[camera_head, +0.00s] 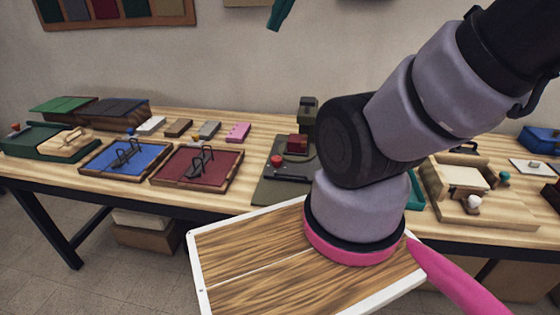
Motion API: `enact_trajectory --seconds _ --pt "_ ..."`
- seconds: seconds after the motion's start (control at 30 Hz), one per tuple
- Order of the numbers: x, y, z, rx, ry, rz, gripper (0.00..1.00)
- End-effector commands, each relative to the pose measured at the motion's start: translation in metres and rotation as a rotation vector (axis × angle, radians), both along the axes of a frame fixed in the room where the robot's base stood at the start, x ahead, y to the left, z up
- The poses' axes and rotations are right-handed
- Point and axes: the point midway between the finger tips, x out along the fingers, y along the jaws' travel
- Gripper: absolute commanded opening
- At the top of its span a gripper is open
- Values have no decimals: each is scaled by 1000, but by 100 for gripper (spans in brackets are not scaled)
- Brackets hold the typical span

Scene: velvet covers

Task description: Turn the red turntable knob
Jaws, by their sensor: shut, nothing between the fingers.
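A dark green-grey device (262,190) stands on the table near the middle, partly hidden by my arm. A small round red knob (277,160) sits toward its front left, by a dark bar. Behind it a dark red block (297,144) rests on what looks like a round plate, partly hidden by my arm. I cannot tell for sure which part is the turntable. My gripper (274,27) shows only as a teal tip at the top edge, high above and apart from the device. It looks shut and empty; the rest is out of frame.
A blue tray (152,168) and a dark red tray (229,176) lie left of the device. A wooden tray (520,213) stands at the right. My arm covers the middle right of the table (188,199).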

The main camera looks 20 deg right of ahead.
Motion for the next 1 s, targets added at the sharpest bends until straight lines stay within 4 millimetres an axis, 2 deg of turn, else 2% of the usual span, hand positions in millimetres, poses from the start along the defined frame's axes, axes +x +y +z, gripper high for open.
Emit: enact_trajectory --seconds 0.43,0.57,0.6,0.63,0.67,0.87,1.0 --pt "0 0 0 0 0 0 0" --pt "4 -1 -2 -18 7 10 50" --pt "9 -3 -5 -35 16 21 65" --pt "13 -4 -7 -55 23 33 76" --pt "18 -6 -11 -80 33 50 82" --pt "70 -26 -51 -303 140 250 82" --pt "107 -41 -89 -439 220 442 82"
